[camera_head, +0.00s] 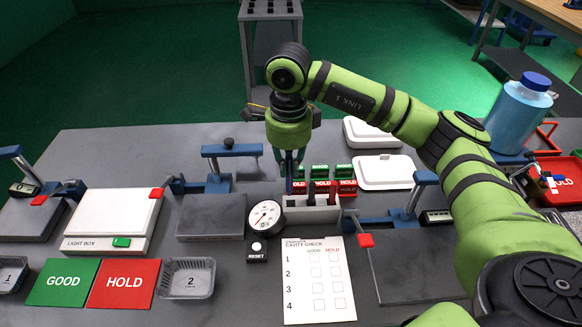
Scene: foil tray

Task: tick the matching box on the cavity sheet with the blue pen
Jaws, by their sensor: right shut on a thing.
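My right gripper (290,160) points straight down over the back of the grey pen holder (312,216). It is shut on a slim dark blue upright thing, apparently the blue pen (289,184), whose lower end is at the holder's left part; I cannot tell whether it is still inside. A dark pen-like thing stands in the holder farther right. The white cavity check sheet (318,306) lies in front of the holder, with rows 1 to 4 and GOOD and HOLD columns. I see no tick in its boxes. My left gripper is out of view.
A dial gauge (265,217) stands left of the holder, with a reset button below. Red and green GOOD/HOLD blocks (346,187) sit behind it. Foil tray 2 (205,292) is left of the sheet, beside the red HOLD mat (124,284). A clamp stand (400,220) is at right.

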